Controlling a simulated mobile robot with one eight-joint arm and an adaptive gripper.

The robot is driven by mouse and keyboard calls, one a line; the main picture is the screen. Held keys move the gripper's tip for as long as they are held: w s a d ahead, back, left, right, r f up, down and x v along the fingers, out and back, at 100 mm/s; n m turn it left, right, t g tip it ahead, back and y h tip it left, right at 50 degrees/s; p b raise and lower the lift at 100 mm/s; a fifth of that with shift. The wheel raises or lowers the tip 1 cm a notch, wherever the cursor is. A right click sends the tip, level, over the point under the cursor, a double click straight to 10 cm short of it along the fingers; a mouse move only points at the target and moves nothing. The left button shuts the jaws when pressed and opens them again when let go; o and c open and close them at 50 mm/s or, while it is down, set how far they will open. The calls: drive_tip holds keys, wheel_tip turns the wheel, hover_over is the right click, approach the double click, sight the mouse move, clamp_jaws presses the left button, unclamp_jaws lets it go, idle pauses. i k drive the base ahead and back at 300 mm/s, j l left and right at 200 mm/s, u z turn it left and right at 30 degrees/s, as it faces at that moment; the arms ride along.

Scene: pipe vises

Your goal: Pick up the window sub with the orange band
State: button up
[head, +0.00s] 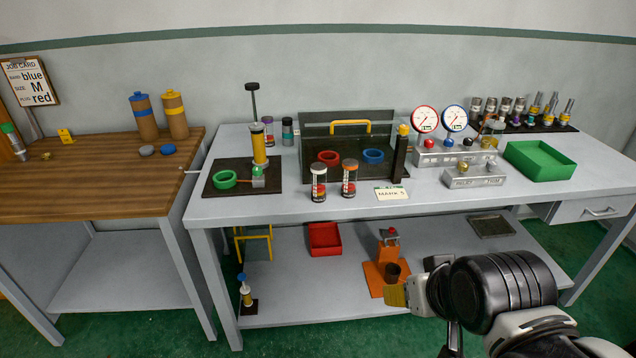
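The window sub with the orange band (349,179) stands upright near the front edge of the grey bench, with an orange ring at its top and a clear section showing red and dark parts. A similar window sub with a white top (318,182) stands just left of it, a small gap between them. My gripper (412,297) is at the lower right, in front of the bench and apart from both subs. Its yellowish fingertip points left. The other finger is not clear, so its opening cannot be judged.
A dark clear-walled case (308,143) with a yellow handle stands behind the subs, holding red and blue rings. A label card (391,193) lies to their right. A pipe vise (259,160) stands left. The grey bench (285,212) has a lower shelf.

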sight(350, 166)
drive_tip(key=i+j, duration=0.15)
drive_tip(key=j, duration=0.2)
drive_tip(key=i+j, duration=0.35)
drive_tip(key=j, duration=0.3)
drive_tip(key=i+j+z, duration=0.1)
drive_tip(key=j, duration=0.2)
drive_tip(key=i+j, duration=0.2)
drive_tip(key=j, duration=0.15)
drive_tip(key=i+j, duration=0.15)
drive_tip(key=j, duration=0.2)
